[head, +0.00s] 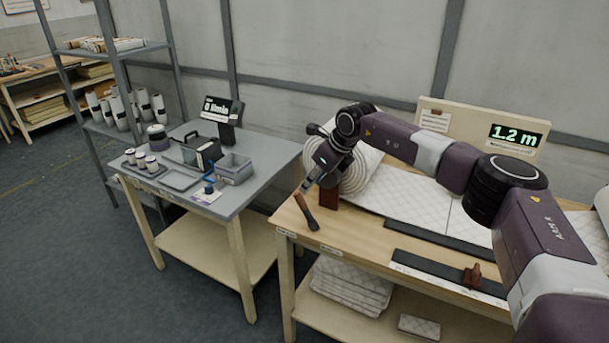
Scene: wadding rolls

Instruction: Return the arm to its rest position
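My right arm reaches in from the right across the wooden bench (372,228). My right gripper (306,187) points down and left over the bench's left end, in front of a roll of white quilted wadding (352,172). The gripper is small and partly side-on, so I cannot tell if its fingers are open. A dark-handled tool (306,212) lies near the bench's left edge, just below the gripper. A reddish-brown block (329,197) stands beside it. My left gripper is not in view.
Unrolled wadding (418,200), dark strips (440,240) and a small brown piece (472,275) lie on the bench. A board behind carries a display (517,136) reading 1.2 m. A grey-topped table (250,187) with jars, trays and instruments stands left, across a narrow gap.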

